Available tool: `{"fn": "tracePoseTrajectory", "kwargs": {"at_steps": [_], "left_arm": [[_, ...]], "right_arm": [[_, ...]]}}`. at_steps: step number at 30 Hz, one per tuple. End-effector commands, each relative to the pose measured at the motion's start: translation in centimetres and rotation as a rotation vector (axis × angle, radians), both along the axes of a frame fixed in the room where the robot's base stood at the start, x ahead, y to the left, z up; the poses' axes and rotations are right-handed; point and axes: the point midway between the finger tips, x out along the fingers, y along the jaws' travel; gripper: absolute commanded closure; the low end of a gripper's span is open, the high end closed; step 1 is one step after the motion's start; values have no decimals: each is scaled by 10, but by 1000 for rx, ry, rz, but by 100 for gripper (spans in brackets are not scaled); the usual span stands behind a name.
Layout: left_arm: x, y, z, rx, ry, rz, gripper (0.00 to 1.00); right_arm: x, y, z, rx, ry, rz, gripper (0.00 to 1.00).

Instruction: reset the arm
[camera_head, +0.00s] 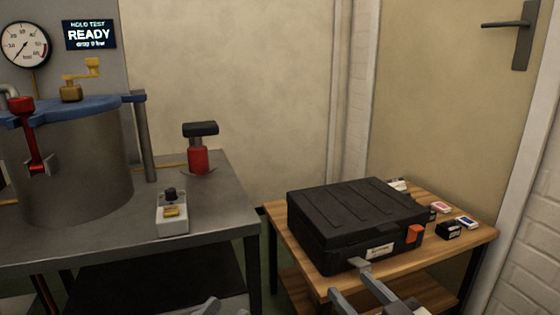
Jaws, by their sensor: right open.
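My right gripper (352,283) comes in at the bottom edge, its grey fingers apart with nothing visible between them. It is in front of the wooden side table (283,240), close to the front of a black case (350,215); whether it touches the case or table cannot be told. A small grey piece (208,307) at the bottom edge, left of centre, looks like the tip of my left gripper. Its jaws are not clear. The large grey cylinder (75,165) with a blue lid and red clamp stands on the metal bench at left.
The metal bench (222,215) also holds a red hand pump (198,155) and a small switch box (172,212). A gauge (23,44) and a "READY" display (90,34) are behind. Small boxes (448,230) lie right of the case. A gap separates bench and side table.

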Motion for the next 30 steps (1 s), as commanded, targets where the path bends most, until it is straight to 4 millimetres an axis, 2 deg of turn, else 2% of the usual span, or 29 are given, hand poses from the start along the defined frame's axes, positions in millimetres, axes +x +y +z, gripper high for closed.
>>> {"fn": "tracePoseTrajectory", "kwargs": {"at_steps": [1, 3, 6, 11, 13, 22, 30], "left_arm": [[0, 0, 0, 0, 0, 0, 64], [0, 0, 0, 0, 0, 0, 64], [0, 0, 0, 0, 0, 0, 64], [0, 0, 0, 0, 0, 0, 64], [2, 2, 12, 16, 26, 11, 64], [9, 11, 27, 97, 144, 64, 64], [5, 28, 51, 217, 331, 130, 64]], "right_arm": [[-20, 14, 6, 45, 3, 28, 47], [-42, 27, 17, 97, 5, 56, 47], [-70, 42, 35, 171, 4, 87, 47], [-111, 53, 67, 290, 0, 118, 47], [-107, 51, 79, 268, 22, 102, 47], [-99, 42, 93, 192, 136, 34, 47], [-103, 24, 116, 79, 318, -59, 47]]}}
